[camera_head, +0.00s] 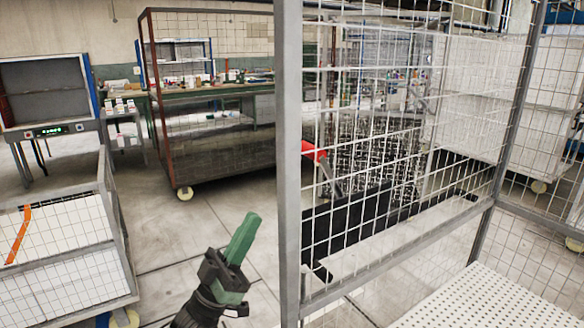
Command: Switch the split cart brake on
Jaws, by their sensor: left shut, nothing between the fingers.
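My left gripper (246,226) reaches up from the lower middle of the head view. Its green fingers are together and empty, pointing up and slightly right. It is in front of the floor, left of the grey post (289,150) of a wire-mesh cart, and appears apart from it. A red-ended lever with a grey shaft (313,152) shows just right of that post, partly hidden by post and mesh. I cannot tell whether it is the brake, or which position it is in. My right gripper is not in view.
The mesh cart's perforated white deck (500,300) fills the lower right. A black box-like part (345,222) shows behind its mesh. A low cart with white panels (60,235) stands left. A brown-framed mesh cart (215,150) stands behind. Floor between the carts is clear.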

